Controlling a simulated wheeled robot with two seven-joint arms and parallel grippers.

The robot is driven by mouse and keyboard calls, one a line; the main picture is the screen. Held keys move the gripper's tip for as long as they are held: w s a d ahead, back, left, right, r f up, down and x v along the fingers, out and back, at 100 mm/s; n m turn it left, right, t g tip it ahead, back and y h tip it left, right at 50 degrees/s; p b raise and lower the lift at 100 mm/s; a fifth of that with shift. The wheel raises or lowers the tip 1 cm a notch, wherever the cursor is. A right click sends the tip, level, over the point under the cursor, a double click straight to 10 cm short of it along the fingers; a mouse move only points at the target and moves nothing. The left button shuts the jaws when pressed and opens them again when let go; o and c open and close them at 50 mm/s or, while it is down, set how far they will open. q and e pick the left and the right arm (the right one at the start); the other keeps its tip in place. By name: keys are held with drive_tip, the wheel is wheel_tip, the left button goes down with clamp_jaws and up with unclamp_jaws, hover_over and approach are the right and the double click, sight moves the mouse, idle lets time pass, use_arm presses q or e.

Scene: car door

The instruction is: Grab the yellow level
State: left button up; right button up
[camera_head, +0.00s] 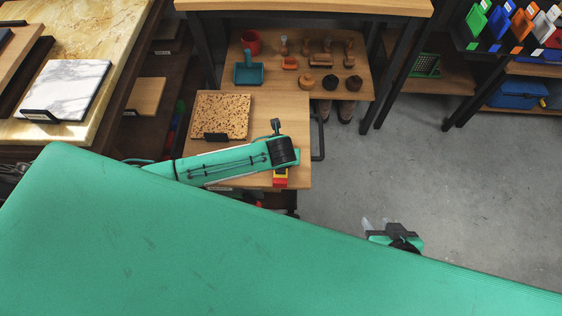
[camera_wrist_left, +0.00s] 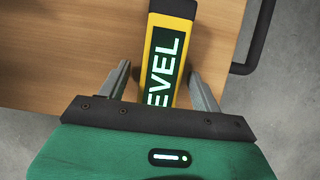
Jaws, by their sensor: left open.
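The yellow level (camera_wrist_left: 170,50), with a dark label reading "EVEL", lies on the wooden shelf top in the left wrist view. Its lower part runs out of sight behind my gripper's dark front edge. My left gripper (camera_wrist_left: 158,70) is open, with one finger on each side of the level and gaps visible beside it. In the head view only a small yellow and red end of the level (camera_head: 281,178) shows below my left wrist, and the left fingers are hidden. My right gripper (camera_head: 376,223) is open and empty over the grey floor, partly hidden by my body.
A speckled board (camera_head: 221,115) stands just behind my left arm on the same wooden surface. A dark rail (camera_wrist_left: 254,40) runs along its right edge. Floor at the right is clear.

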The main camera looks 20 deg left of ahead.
use_arm(q)
drive_tip(key=shift+f, duration=0.1)
drive_tip(key=c, duration=1.2)
drive_tip(key=shift+o, duration=0.2)
